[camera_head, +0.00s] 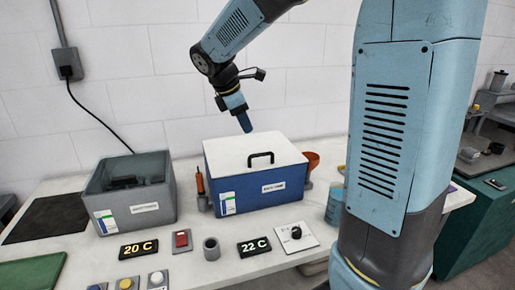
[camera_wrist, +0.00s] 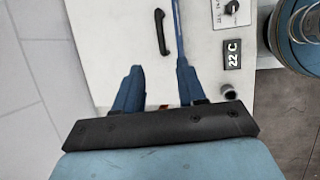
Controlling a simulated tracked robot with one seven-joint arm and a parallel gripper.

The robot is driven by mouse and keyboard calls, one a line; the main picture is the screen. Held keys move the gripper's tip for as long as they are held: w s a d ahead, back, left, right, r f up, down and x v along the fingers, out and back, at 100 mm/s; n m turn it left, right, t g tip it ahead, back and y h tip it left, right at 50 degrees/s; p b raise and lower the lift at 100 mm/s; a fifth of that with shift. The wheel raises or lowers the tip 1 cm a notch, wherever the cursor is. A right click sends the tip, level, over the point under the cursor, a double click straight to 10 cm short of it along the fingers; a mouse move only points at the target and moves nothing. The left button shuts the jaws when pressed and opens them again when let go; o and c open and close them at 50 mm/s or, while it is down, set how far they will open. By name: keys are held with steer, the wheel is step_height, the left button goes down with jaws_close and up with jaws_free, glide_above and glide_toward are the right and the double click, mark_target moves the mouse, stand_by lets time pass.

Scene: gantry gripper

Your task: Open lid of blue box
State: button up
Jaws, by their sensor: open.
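The blue box (camera_head: 262,189) stands on the white bench, with its white lid (camera_head: 225,155) lying closed on top. A black handle (camera_head: 262,158) is near the lid's front edge; it also shows in the wrist view (camera_wrist: 161,32). My gripper (camera_head: 244,121) points down above the back part of the lid, apart from the handle. In the wrist view, my gripper (camera_wrist: 159,65) has its two blue fingers spread with nothing between them. The handle lies beyond the fingertips there.
An open grey box (camera_head: 107,215) stands to the left. An orange-handled tool (camera_head: 200,182) and an orange funnel (camera_head: 312,160) flank the blue box. A 22 C display (camera_head: 254,247), a knob panel (camera_head: 295,236) and a grey cup (camera_head: 211,248) sit in front.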

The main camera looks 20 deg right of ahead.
mark_target(260, 154)
steer(key=x, duration=0.8)
steer(key=d+x, duration=0.1)
steer(key=x, duration=0.4)
steer(key=shift+d+r, duration=0.1)
steer(key=shift+r, duration=0.05)
steer(key=shift+c, duration=0.5)
jaws_close()
